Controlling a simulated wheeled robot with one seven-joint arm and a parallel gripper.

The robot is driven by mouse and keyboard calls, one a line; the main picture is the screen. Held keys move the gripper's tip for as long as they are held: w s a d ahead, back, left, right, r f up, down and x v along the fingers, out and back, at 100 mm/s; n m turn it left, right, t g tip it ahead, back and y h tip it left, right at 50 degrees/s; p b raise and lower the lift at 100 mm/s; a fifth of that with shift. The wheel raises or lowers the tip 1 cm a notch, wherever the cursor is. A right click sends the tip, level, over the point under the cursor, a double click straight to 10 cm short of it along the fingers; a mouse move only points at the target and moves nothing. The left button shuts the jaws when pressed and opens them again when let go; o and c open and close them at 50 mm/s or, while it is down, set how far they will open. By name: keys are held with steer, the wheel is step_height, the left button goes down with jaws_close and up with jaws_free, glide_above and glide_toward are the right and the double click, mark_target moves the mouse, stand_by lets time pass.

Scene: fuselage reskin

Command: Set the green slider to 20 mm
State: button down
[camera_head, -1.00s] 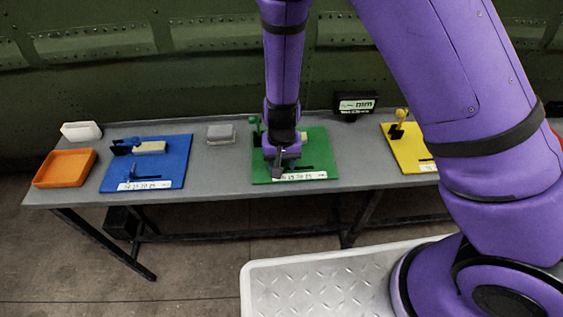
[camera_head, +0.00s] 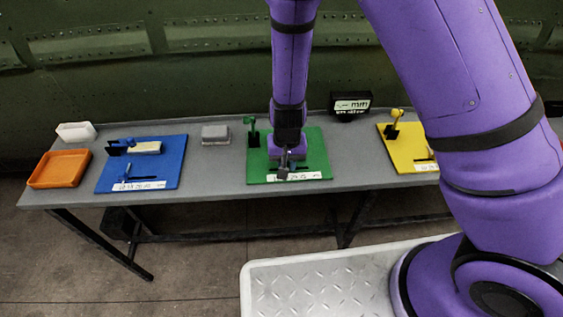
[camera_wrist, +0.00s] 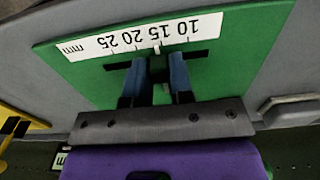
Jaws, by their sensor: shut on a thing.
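The green board (camera_head: 318,145) lies on the bench. It also shows in the wrist view (camera_wrist: 245,50), with a dark slot and a white scale strip (camera_wrist: 95,45) marked 10, 15, 20, 25 and mm, upside down there. My gripper (camera_wrist: 158,68) is over the slot, its two blue fingers shut on the small dark green slider (camera_wrist: 158,72). The slider stands near the scale's middle, around the 15 and 20 labels; the fingers hide part of it, so its exact reading is unclear. In the head view my gripper (camera_head: 286,168) hides the slider.
A blue board (camera_head: 165,172) and a yellow board (camera_head: 405,158) lie to either side. A green upright piece (camera_head: 253,132) stands at the green board's back left. A grey block (camera_head: 215,134), a black display (camera_head: 350,105), an orange tray (camera_head: 58,183) and a white bin (camera_head: 76,132) are on the bench.

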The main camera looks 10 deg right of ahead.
steer(key=shift+d, duration=1)
steer(key=c, duration=1)
jaws_free()
step_height(320, 180, up, 11)
steer(key=shift+f, duration=0.1)
